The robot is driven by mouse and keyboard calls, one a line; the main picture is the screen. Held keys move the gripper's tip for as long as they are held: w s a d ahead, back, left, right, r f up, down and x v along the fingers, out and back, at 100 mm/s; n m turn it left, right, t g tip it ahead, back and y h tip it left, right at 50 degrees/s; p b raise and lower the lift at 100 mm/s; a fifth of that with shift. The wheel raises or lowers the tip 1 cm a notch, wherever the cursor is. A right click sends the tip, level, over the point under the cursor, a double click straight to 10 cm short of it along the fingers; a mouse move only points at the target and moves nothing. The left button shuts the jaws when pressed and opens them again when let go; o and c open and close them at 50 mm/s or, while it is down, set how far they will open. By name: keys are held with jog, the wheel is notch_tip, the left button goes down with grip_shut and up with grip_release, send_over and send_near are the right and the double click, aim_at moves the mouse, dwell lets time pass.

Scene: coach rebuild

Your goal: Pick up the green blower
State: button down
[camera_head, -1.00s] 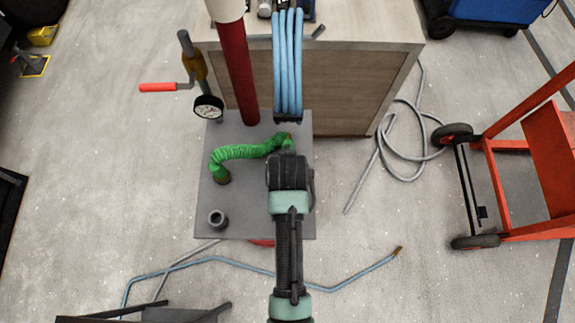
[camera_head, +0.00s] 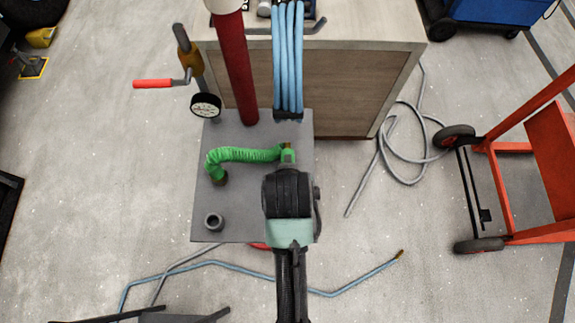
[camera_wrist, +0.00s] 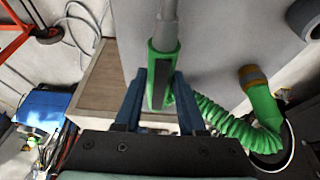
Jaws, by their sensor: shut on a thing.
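The green blower (camera_wrist: 160,62) is in the wrist view, with a grey nozzle pointing up the picture. My gripper (camera_wrist: 158,88) is shut on it, one dark blue finger on each side. In the head view the blower (camera_head: 288,156) shows as a small green piece in front of my gripper, mostly hidden by my wrist. A green coiled hose (camera_head: 243,154) runs left from the blower to a brass-coloured fitting on the grey plate (camera_head: 250,215). The hose (camera_wrist: 222,122) and the fitting (camera_wrist: 253,76) also show in the wrist view.
A red post (camera_head: 238,75), a pressure gauge (camera_head: 206,106) and a red-handled lever (camera_head: 153,84) stand behind the plate. Blue hoses (camera_head: 288,60) hang before a wooden cabinet (camera_head: 350,90). A red cart (camera_head: 550,150) stands at right. Loose hoses lie on the floor.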

jog(key=s+b, duration=0.3)
jog(key=s, duration=1)
jog(key=shift+s, duration=0.35)
jog(key=c, duration=1.1)
grip_release()
grip_shut()
